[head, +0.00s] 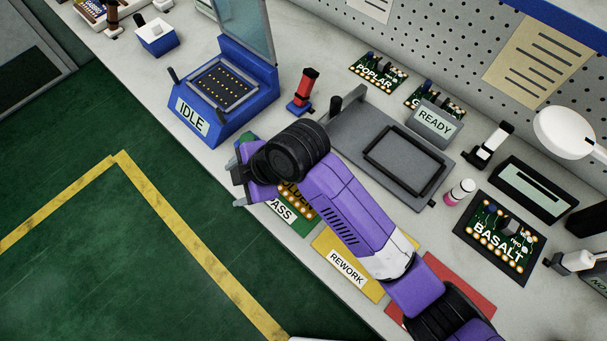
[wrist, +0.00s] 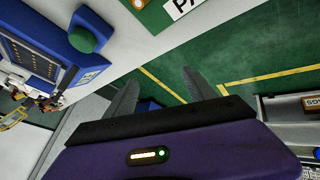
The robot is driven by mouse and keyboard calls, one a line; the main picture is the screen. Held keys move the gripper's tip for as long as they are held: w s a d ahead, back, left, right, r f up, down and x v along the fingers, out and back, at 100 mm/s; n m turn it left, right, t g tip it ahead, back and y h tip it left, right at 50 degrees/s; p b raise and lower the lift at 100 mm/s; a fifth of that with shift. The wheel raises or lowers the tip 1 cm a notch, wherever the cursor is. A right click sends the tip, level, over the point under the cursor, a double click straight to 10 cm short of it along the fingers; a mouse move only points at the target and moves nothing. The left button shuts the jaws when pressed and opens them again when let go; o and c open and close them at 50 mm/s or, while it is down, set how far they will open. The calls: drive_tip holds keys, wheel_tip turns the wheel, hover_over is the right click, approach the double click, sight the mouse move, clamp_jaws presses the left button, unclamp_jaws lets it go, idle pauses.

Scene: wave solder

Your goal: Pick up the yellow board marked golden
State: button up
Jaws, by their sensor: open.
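A blue fixture marked IDLE (head: 220,95) stands left of my gripper. A red-handled stamp (head: 303,92) and a grey READY machine (head: 390,165) stand behind my arm. The yellow REWORK mat (head: 330,280) lies right of PASS. Green floor (head: 90,240) is clear in front.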

drive_tip(key=w+d+r+n+h, duration=0.1)
drive_tip(key=w+d+h, duration=0.1)
drive_tip(key=d, duration=0.2)
drive_tip(key=w+d+r+n+h+p, duration=0.1)
drive_tip(key=w+d+n+h, duration=0.1)
drive_tip(key=d, duration=0.3)
drive_tip(key=w+d+r+n+g+h, duration=0.1)
drive_tip(key=w+d+h, duration=0.1)
drive_tip(key=d, duration=0.2)
drive_tip(key=shift+d+n+h, duration=0.3)
drive_tip(key=shift+d+n, duration=0.1)
drive_tip(key=shift+w+d+f+p, duration=0.1)
drive_tip(key=shift+d+f+p, duration=0.1)
drive_tip(key=shift+p, duration=0.1)
drive_tip(key=shift+f, duration=0.4)
drive_tip(key=f, duration=0.2)
drive_tip(key=f+p, duration=0.1)
drive_tip(key=f, duration=0.3)
drive_tip(key=shift+s+f+p, duration=0.25)
drive_tip(key=shift+s+p, duration=0.1)
drive_tip(key=shift+s, duration=0.05)
drive_tip(key=shift+a, duration=0.1)
clamp_jaws()
